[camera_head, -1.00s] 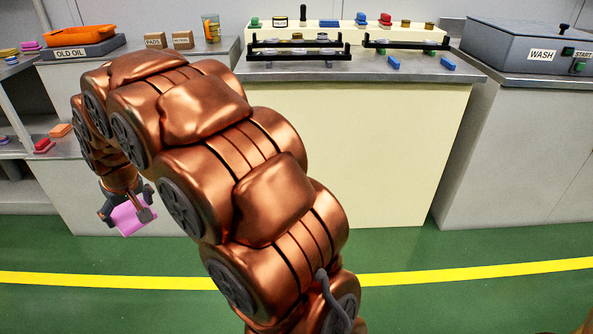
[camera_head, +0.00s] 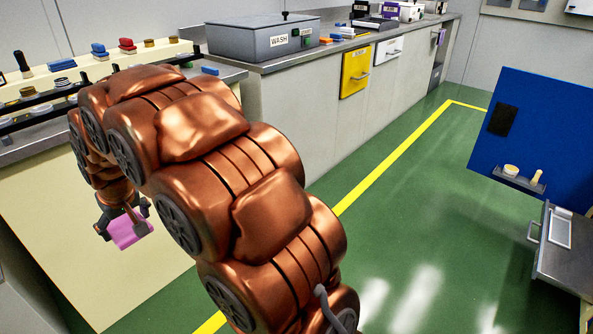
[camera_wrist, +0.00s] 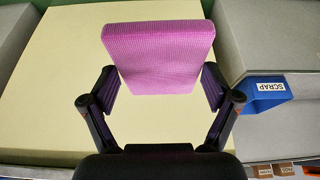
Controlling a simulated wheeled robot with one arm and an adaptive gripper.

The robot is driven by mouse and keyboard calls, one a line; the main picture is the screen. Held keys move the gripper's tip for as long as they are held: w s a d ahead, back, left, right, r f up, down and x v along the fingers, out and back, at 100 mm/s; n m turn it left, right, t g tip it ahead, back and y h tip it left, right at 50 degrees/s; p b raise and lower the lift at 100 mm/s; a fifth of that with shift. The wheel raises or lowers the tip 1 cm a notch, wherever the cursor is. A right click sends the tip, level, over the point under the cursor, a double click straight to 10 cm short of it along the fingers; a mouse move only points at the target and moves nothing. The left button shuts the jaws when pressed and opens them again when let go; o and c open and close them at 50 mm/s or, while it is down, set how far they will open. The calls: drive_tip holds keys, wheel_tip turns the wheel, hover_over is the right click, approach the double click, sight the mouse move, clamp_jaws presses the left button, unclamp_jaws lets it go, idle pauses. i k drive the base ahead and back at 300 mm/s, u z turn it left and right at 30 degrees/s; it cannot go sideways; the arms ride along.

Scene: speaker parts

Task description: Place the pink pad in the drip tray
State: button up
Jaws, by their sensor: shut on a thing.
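The pink pad (camera_head: 130,229) is held in my gripper (camera_head: 122,217), which hangs below my copper arm at the left of the head view. In the wrist view the pad (camera_wrist: 158,58) is a flat, textured magenta block between the two fingers of my gripper (camera_wrist: 160,92). The fingers are shut on its sides. The pad is in the air, in front of the cream cabinet front (camera_head: 70,250). I cannot make out a drip tray in these frames.
A grey WASH box (camera_head: 262,40) stands on the counter. A yellow drawer (camera_head: 355,72) is in that counter's front. A blue board (camera_head: 540,130) and a grey metal unit (camera_head: 566,250) stand at right. A blue SCRAP bin (camera_wrist: 265,92) shows in the wrist view. Green floor (camera_head: 400,220) is clear.

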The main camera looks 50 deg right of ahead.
sight(558, 269)
drive_tip(key=z, duration=3)
drive_tip(key=i, duration=1.65)
